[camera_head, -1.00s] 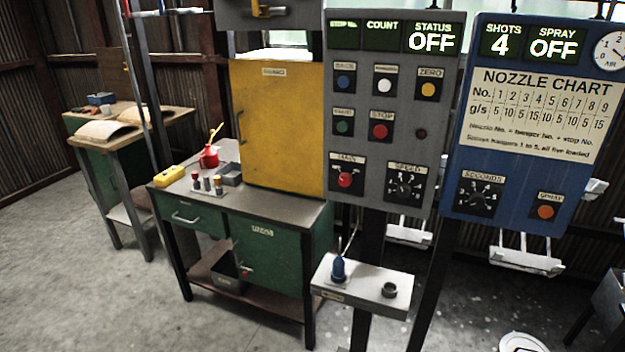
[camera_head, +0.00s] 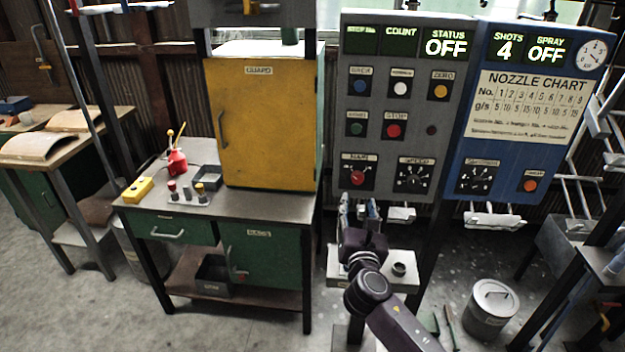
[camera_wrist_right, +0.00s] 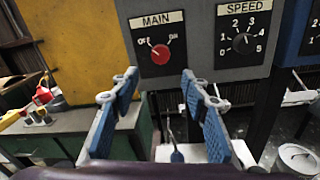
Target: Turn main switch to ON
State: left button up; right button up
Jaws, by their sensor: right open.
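The main switch (camera_head: 357,177) is a red knob on a black plate labelled MAIN, low on the left of the grey control panel (camera_head: 415,150). In the right wrist view the main switch (camera_wrist_right: 160,54) sits between OFF at upper left and ON at upper right, its white mark pointing to the OFF side. The STATUS display (camera_head: 446,44) reads OFF. My right gripper (camera_head: 359,208) is just below the switch, apart from it. In the right wrist view its blue-padded fingers (camera_wrist_right: 160,85) are spread wide and empty, below the knob. My left gripper is not in view.
The speed dial (camera_head: 415,177) is right of the switch. The yellow guard door (camera_head: 262,125) stands to the left, above a green workbench (camera_head: 225,215). A small shelf (camera_head: 375,267) lies under my right gripper. A blue nozzle panel (camera_head: 520,120) is at right.

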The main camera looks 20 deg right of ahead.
aim_at(357, 180)
jog(key=x, duration=0.4)
jog(key=r+p+x, duration=0.1)
jog(key=x, duration=0.1)
jog(key=shift+d, duration=0.2)
jog(key=shift+x, duration=0.85)
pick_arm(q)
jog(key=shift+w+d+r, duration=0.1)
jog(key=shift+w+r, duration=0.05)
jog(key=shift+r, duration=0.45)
pick_arm(e)
jog(key=shift+f, duration=0.1)
grip_shut()
